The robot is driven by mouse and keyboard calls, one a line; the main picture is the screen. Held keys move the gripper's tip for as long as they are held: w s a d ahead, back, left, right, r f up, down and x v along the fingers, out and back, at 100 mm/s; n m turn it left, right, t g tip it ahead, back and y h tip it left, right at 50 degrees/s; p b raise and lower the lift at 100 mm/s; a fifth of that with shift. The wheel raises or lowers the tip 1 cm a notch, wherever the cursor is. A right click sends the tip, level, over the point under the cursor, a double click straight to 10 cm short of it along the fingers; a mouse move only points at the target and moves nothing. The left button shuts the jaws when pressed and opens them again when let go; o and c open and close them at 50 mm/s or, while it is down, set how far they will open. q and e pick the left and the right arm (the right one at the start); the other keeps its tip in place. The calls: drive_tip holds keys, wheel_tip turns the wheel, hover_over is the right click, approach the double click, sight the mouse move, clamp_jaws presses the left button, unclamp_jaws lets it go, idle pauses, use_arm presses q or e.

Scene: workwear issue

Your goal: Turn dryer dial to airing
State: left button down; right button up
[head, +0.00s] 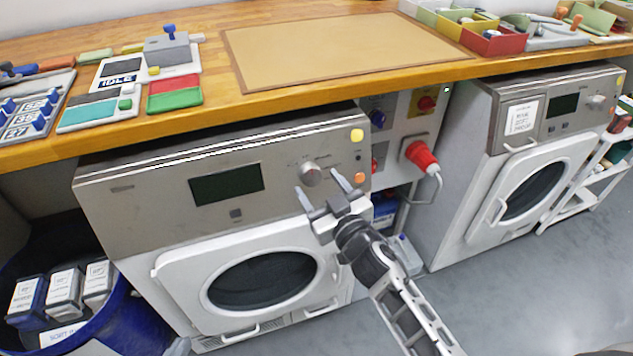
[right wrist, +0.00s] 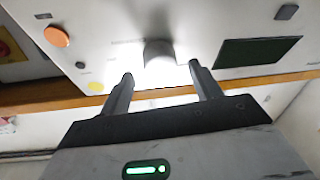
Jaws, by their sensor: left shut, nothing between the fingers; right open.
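The near dryer (head: 130,215) has a grey control panel with a round silver dial (head: 311,173) right of its dark display (head: 227,184). The marks around the dial are too small to read, so its setting cannot be told. My right gripper (head: 322,190) is open and empty just below and in front of the dial. In the right wrist view the dial (right wrist: 158,52) lies beyond and between the two fingertips (right wrist: 161,72), apparently apart from them. My left gripper cannot be made out; only a small grey piece shows at the bottom edge of the head view.
A wooden counter (head: 330,92) overhangs the dryers. Yellow (head: 357,135) and orange (head: 360,178) buttons sit right of the dial. A red plug (head: 420,155) with a cable sticks out beside the dryer. A second dryer (head: 470,130) stands right; a blue bin (head: 130,325) stands left.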

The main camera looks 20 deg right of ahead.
drive_tip(key=shift+w+a, duration=0.15)
drive_tip(key=shift+w, duration=0.85)
drive_tip(key=c, duration=1)
drive_tip(key=shift+o, duration=0.2)
